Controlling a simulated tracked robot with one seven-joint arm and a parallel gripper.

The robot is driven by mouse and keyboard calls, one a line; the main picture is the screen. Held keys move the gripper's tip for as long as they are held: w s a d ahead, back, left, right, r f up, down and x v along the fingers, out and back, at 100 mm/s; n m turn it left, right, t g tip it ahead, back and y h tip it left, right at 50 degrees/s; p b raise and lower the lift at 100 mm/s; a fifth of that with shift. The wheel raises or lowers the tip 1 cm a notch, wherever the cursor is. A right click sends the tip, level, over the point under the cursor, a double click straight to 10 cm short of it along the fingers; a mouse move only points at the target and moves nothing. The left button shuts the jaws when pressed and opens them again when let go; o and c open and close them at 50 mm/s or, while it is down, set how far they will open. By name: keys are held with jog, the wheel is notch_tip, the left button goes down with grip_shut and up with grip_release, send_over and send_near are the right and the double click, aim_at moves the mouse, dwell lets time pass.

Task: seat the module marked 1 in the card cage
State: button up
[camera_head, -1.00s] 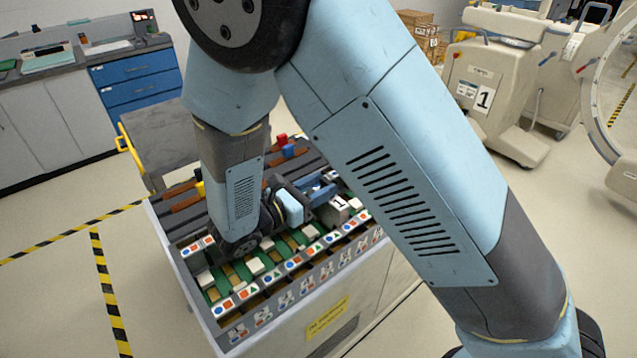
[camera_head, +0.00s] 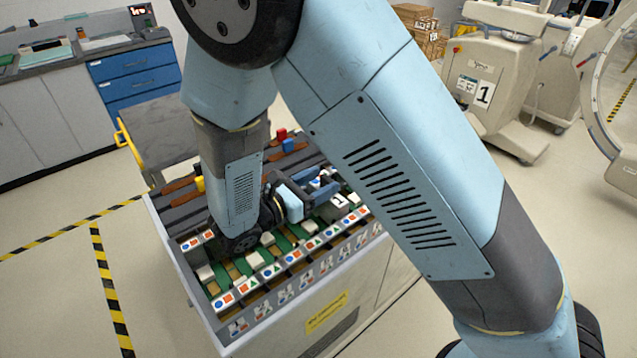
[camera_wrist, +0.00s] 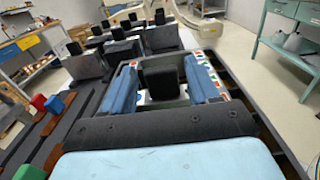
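The module marked 1 (camera_head: 340,201) is a pale block with a black 1 on its face. In the head view it is at the right part of the card cage (camera_head: 300,262), next to my gripper (camera_head: 320,187). My arm covers part of the cage. In the wrist view my gripper (camera_wrist: 164,86) has its two blue fingers apart. A black upright block (camera_wrist: 163,82) stands between them, with a visible gap on each side. Whether this block belongs to the module marked 1 cannot be told. Whether the module's lower part is in a slot is hidden.
Several other dark upright blocks (camera_wrist: 125,48) stand beyond the gripper. Red (camera_wrist: 38,103) and blue (camera_wrist: 54,104) pieces are at the left. A row of coloured symbol labels runs along the cage front. A large machine (camera_head: 490,90) stands behind at right.

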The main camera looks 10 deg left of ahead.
jog(key=shift+o, duration=1)
jog(key=shift+s+a, duration=0.1)
jog(key=v, duration=1.3)
jog(key=shift+s+a, duration=0.2)
